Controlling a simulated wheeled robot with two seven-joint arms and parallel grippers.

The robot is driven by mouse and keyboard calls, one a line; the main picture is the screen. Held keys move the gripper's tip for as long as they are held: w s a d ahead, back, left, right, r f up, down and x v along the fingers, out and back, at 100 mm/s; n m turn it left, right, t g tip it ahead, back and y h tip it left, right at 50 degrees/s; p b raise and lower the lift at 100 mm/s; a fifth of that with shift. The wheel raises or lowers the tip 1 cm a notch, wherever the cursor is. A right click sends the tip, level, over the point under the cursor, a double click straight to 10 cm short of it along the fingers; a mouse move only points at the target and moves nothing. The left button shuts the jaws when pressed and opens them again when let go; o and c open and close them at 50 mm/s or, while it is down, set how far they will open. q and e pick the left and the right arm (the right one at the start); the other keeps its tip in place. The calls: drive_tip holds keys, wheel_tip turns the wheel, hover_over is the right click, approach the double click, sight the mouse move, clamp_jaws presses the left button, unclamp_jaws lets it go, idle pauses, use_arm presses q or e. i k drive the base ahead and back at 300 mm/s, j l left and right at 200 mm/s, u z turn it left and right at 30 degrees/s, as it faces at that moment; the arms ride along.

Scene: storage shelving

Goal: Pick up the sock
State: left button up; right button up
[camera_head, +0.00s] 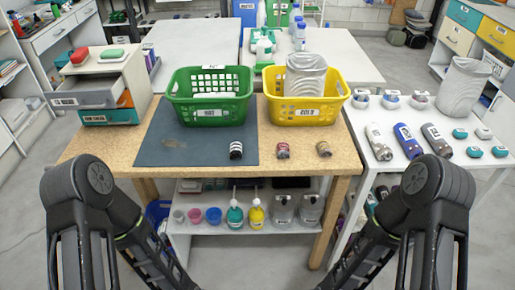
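No item can be told for certain as the sock. Three small roll-shaped items lie in a row near the front edge of the wooden table: a black-and-white banded one (236,149), a reddish-brown one (283,150) and a tan one (323,149). They are too small to tell whether any is a rolled sock. My two dark arms show at the lower left and lower right, apart from these items. Both grippers are below the picture and out of view.
A green basket (210,113) and a yellow basket (303,112) stand behind the rolls; the yellow one holds a grey ribbed container (305,76). A blue-grey mat (160,148) covers the table's left-middle. Drawers (88,98) stand left. A white table (395,168) holds bottles at right.

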sight(324, 149)
drive_tip(key=i+l, duration=0.1)
drive_tip(key=l, duration=0.45)
drive_tip(key=i+l, duration=0.1)
drive_tip(key=l, duration=0.45)
drive_tip(key=i+l, duration=0.1)
drive_tip(key=l, duration=0.45)
drive_tip(key=i+l, duration=0.15)
drive_tip(key=l, duration=0.4)
drive_tip(key=i+l, duration=0.1)
drive_tip(key=l, duration=0.4)
